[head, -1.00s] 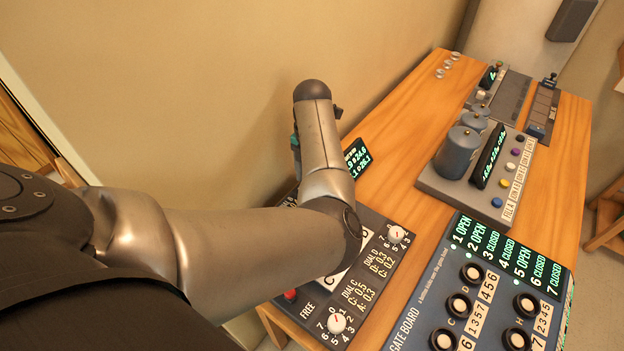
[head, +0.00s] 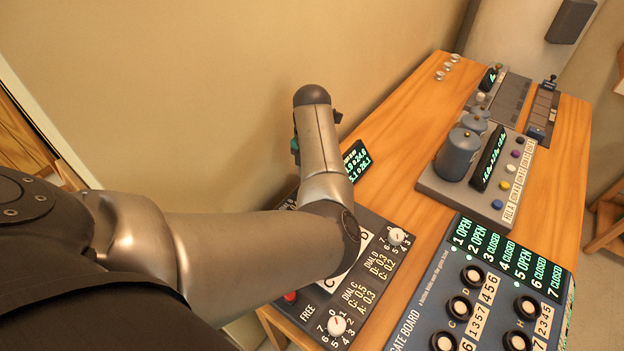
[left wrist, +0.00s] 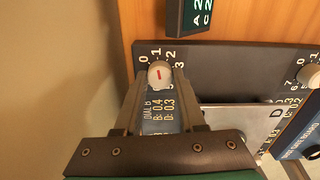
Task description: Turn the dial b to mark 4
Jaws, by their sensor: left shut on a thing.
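Dial b (left wrist: 160,73) is a white round knob with a red line, on a dark panel (left wrist: 210,58) with numbers around the knob. In the left wrist view it sits between the fingertips of my left gripper (left wrist: 160,82), which is shut on it. The red line runs roughly up the picture; which number it points to I cannot tell for sure. A label below reads DIAL B, partly between the fingers. In the head view my left arm hides dial b and the gripper. My right gripper is in neither view.
Dial D (head: 396,236) and dial C (head: 337,325) are on the same panel, close to my left arm. A small display (head: 356,160) stands behind it. The gate board (head: 420,318) is to the right, and a grey unit with cylinders (head: 458,155) is farther back. Bare wood (head: 405,165) lies between.

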